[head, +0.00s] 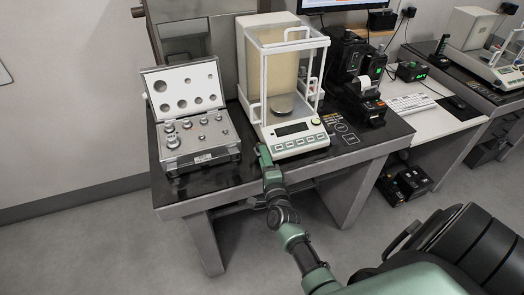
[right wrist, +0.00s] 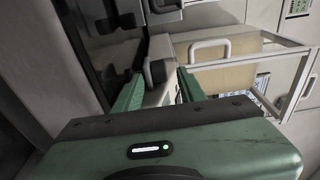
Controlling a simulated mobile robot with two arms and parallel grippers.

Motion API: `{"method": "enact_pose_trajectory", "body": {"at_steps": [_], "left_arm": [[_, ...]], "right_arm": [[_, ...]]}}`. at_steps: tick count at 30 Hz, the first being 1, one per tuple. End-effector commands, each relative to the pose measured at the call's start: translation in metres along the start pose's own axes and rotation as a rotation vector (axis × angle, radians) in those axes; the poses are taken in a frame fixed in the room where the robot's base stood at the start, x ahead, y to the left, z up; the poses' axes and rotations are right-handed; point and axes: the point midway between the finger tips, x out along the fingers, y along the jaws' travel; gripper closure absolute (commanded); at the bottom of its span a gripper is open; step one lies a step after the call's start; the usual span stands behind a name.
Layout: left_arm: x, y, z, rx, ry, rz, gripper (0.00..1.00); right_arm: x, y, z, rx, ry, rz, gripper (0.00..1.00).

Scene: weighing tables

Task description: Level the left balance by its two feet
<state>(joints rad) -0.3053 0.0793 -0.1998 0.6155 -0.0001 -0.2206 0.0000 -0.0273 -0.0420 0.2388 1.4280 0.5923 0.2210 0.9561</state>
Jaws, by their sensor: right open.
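The left balance (head: 293,140) is a white unit with a glass draft shield, a round pan and a front keypad, on the dark-topped table. My right gripper (head: 264,155) is low at its front left corner. In the right wrist view my right gripper (right wrist: 158,90) is open, its green fingers on either side of a small dark knob (right wrist: 155,72) that looks like a levelling foot. I cannot tell whether the fingers touch it. The balance's shield handle (right wrist: 210,47) shows beside them. The other foot and the level bubble cannot be made out. My left gripper is not in view.
An open weight case (head: 203,158) stands left of the balance on the table (head: 180,208). A black printer (head: 369,110) stands to the right. A second balance (head: 499,70) is on the far right table. A narrow table strip is clear in front of the case.

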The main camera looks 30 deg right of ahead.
Motion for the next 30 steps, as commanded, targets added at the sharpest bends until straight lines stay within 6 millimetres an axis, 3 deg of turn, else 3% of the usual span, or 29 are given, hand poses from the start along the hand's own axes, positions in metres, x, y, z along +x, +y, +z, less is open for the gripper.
{"method": "enact_pose_trajectory", "body": {"at_steps": [6, 16, 20, 21, 30], "left_arm": [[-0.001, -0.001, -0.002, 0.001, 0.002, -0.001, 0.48], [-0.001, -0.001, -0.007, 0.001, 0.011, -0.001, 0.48], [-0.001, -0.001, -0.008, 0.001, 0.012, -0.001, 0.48], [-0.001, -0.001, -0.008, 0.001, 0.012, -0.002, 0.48], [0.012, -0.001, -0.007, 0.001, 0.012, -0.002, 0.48]], "right_arm": [[0.025, -0.001, 0.000, -0.001, -0.001, -0.001, 0.60], [0.029, 0.000, 0.000, -0.001, -0.001, 0.000, 0.60], [0.029, 0.000, 0.000, -0.001, -0.001, 0.000, 0.96], [0.029, 0.000, 0.000, -0.001, -0.001, 0.000, 1.00], [0.030, 0.002, -0.005, -0.007, -0.062, -0.007, 1.00]]}}
